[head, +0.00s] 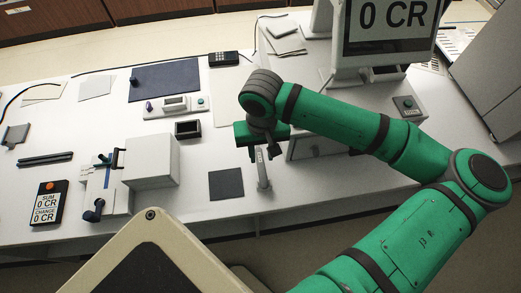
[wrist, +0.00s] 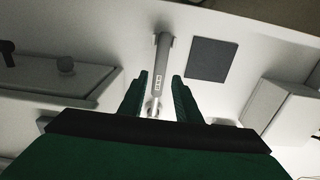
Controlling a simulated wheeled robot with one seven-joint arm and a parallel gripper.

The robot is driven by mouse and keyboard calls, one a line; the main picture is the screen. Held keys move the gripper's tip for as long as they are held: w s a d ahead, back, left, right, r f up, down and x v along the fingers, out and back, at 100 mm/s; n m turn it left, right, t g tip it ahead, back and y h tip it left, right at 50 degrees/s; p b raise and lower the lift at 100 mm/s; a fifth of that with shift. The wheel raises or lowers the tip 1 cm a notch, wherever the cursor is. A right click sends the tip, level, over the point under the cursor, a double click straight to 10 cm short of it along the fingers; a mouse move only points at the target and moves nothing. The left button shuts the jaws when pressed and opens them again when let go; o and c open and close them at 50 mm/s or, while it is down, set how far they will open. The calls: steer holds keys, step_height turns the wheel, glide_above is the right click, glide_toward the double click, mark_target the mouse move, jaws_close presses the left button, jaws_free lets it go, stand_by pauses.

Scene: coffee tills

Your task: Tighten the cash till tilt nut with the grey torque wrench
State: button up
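The grey torque wrench (head: 263,170) lies near the front edge of the white counter, beside a dark square pad. In the wrist view the wrench (wrist: 162,65) runs between my fingertips, with a pale ring-like end nearest my gripper. My gripper (head: 263,153) is open above that end; in the wrist view its two green fingers (wrist: 160,88) stand apart on either side, with a gap to the wrench. A screen reading "0 CR" (head: 391,20) stands at the back right, above a pale drawer unit (head: 309,148) partly behind my arm. I cannot make out the tilt nut.
The dark pad (head: 226,184) lies left of the wrench. A pale, dark-centred panel (head: 155,262) rises in front of the counter.

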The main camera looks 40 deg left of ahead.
mark_target(261, 166)
step_height(261, 166, down, 7)
steer(key=shift+r, duration=0.1)
steer(key=shift+f, duration=0.25)
steer(key=shift+c, duration=0.9)
jaws_close()
steer(key=shift+a+r, duration=0.1)
steer(key=shift+r, duration=2.45)
steer(key=shift+w, duration=0.1)
